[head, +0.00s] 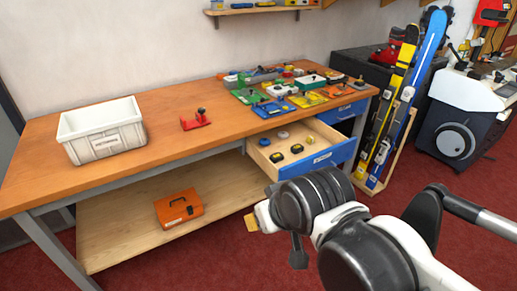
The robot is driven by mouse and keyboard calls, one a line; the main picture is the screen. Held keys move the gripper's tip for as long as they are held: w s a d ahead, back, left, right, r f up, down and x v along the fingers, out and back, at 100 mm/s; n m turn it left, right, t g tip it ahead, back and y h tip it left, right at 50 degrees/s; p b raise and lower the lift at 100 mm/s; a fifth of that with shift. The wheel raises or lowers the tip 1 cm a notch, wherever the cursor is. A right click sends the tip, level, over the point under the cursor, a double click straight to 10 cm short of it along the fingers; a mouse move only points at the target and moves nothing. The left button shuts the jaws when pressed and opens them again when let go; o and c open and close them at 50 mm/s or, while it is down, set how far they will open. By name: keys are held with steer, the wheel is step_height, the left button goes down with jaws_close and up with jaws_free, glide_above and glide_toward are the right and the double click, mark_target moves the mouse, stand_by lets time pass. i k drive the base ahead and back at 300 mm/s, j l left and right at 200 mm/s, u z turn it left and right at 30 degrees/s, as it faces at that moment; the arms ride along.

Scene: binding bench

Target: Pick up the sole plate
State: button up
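I cannot tell for certain which thing is the sole plate. Several small coloured plates and parts lie together on the right of the wooden bench, including a green plate (248,96), a blue plate (274,109) and a yellow plate (307,99). A red device with a dark knob (195,121) sits alone near the bench's middle. My gripper (258,219) is at the lower centre, in front of the bench and below its top, partly hidden by my arm. A small tan patch shows at its tip; I cannot tell whether it is held. The fingers are not clear.
A white-grey bin (101,140) stands on the bench's left. A blue-fronted drawer (316,161) is pulled out, with small dark and yellow items inside. An orange case (178,209) lies on the lower shelf. Yellow and blue skis (408,100) stand at the right. The bench's left-centre is clear.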

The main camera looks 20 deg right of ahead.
mark_target(276, 157)
steer(key=i+l+z, duration=0.65)
steer(key=z, duration=0.3)
steer(key=i, duration=0.05)
